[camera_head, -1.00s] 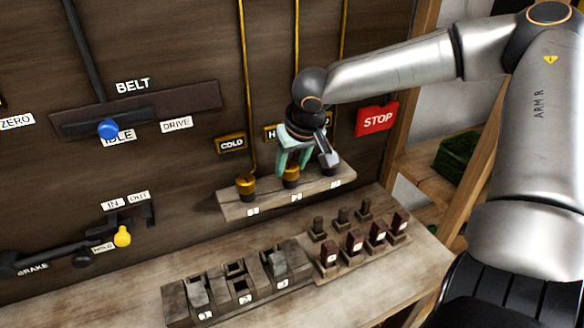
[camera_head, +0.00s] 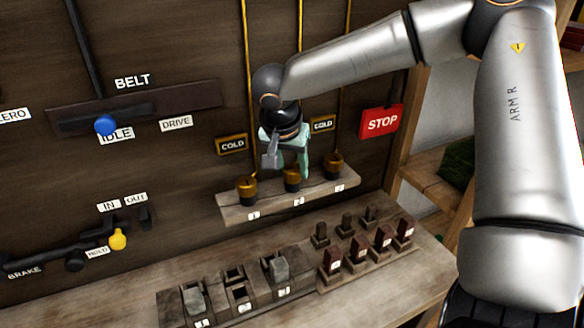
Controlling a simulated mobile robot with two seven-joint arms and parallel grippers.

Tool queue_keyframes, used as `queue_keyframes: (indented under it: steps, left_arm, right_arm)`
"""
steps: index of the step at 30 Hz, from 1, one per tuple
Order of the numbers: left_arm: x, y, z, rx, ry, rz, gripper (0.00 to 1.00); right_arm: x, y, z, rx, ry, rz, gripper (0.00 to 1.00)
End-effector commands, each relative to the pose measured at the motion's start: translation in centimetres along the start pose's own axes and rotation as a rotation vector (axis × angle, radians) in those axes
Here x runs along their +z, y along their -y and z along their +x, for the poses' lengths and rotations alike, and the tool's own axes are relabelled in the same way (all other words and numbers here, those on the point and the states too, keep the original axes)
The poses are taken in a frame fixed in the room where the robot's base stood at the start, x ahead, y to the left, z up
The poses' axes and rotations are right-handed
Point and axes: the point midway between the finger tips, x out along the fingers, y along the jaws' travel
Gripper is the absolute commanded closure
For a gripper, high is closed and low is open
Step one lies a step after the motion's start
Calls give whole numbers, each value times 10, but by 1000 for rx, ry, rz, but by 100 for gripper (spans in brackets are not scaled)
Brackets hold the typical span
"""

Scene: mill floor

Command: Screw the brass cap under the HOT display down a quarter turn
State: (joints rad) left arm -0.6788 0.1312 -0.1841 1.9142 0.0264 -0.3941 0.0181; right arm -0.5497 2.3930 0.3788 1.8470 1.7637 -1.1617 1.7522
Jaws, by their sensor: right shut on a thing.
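Three brass caps on dark bases stand in a row on a wooden ledge (camera_head: 232,210). The middle brass cap (camera_head: 291,181), above label 2, is between the pale green fingers of my right gripper (camera_head: 292,165), which is shut on it from above. The left brass cap (camera_head: 246,187) and right brass cap (camera_head: 333,161) stand free. COLD displays show above the left cap (camera_head: 232,144) and the right cap (camera_head: 322,124). The display behind my gripper, above the middle cap, is hidden now; earlier its first letter showed as H. My left gripper is not in view.
A red STOP sign (camera_head: 381,121) is on the wall right of the caps. Below the ledge, the bench holds slotted blocks (camera_head: 240,294) and several small switches (camera_head: 357,248). The belt lever's blue knob (camera_head: 105,125) and a yellow knob (camera_head: 118,239) are at left.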

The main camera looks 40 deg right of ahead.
Motion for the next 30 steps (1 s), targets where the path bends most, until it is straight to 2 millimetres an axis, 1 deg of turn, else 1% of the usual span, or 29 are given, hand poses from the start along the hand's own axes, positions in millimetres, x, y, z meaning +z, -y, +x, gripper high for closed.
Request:
queue_keyframes:
  steps: [6,18,19,26,30]
  left_arm:
    - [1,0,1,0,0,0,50]
    - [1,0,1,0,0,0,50]
    - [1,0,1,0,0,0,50]
    - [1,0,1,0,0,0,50]
    - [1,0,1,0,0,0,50]
  right_arm:
    - [0,0,0,14,2,33,100]
    - [0,0,0,15,2,37,100]
    - [0,0,0,15,2,37,48]
    - [0,0,0,15,2,36,22]
    - [0,0,0,15,1,36,21]
